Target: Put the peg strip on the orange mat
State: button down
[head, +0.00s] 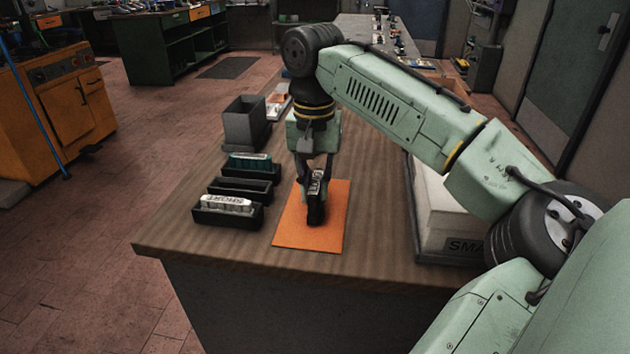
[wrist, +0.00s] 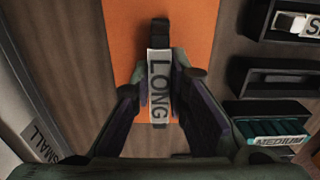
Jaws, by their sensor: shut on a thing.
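My gripper (head: 315,200) points down above the orange mat (head: 290,232) and is shut on a narrow dark strip (head: 316,213) with a white label. In the wrist view the strip's label (wrist: 159,88) reads LONG, and its dark end (wrist: 160,33) sticks out beyond my fingers. I take this to be the peg strip. It lies over the orange mat, which also shows in the wrist view (wrist: 195,30). I cannot tell whether the strip touches the mat.
Left of the mat stand a front tray (head: 228,219) holding a piece marked SHORT, an empty middle tray (head: 240,188), and a back tray holding teal pieces (head: 248,162). A grey bin (head: 245,125) stands behind them. A pale box (head: 445,215) stands right of the mat.

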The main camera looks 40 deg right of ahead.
aim_at(314, 184)
jog(key=shift+f, duration=0.1)
jog(key=shift+f, duration=0.15)
jog(key=c, duration=1.6)
grip_release()
jog(key=shift+o, duration=0.2)
notch_tip(314, 184, up, 12)
jog(key=p, duration=0.6)
jog(key=shift+r, duration=0.25)
